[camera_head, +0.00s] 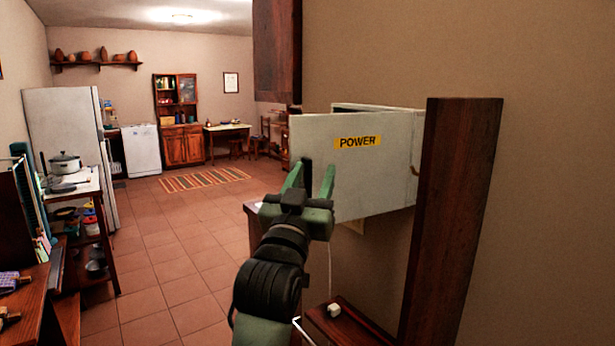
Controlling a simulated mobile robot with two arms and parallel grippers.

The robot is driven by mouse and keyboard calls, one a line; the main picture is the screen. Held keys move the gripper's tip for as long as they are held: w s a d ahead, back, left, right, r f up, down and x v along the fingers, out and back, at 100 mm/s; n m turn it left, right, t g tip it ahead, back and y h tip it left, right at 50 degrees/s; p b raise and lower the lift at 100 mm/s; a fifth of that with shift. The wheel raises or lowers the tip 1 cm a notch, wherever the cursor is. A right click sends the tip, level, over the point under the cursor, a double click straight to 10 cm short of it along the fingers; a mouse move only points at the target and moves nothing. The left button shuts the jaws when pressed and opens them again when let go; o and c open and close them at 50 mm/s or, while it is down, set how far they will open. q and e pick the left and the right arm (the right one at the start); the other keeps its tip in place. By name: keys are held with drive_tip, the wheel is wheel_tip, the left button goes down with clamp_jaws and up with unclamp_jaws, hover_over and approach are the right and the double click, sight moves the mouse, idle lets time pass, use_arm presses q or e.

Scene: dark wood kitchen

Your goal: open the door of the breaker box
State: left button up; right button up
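The grey breaker box door (375,180) carries a yellow POWER label and faces me in the head view. It stands out at an angle from the box, whose pale top rim (375,107) shows behind it; a hinge shows at the door's right edge. The box interior is hidden by the door. My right gripper is not in view.
A dark wooden post (452,220) stands right of the box. A small wooden surface (345,325) with a white item is below. A shelf unit with a pot (65,163) stands at the left. The tiled floor (170,250) between is clear.

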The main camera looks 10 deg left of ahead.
use_arm(q)
drive_tip(key=shift+s+d, duration=0.1)
drive_tip(key=shift+d, duration=0.2)
drive_tip(key=b+v, duration=0.3)
drive_tip(key=v, duration=0.4)
drive_tip(key=shift+s+a, duration=0.2)
drive_tip(key=shift+s, duration=0.1)
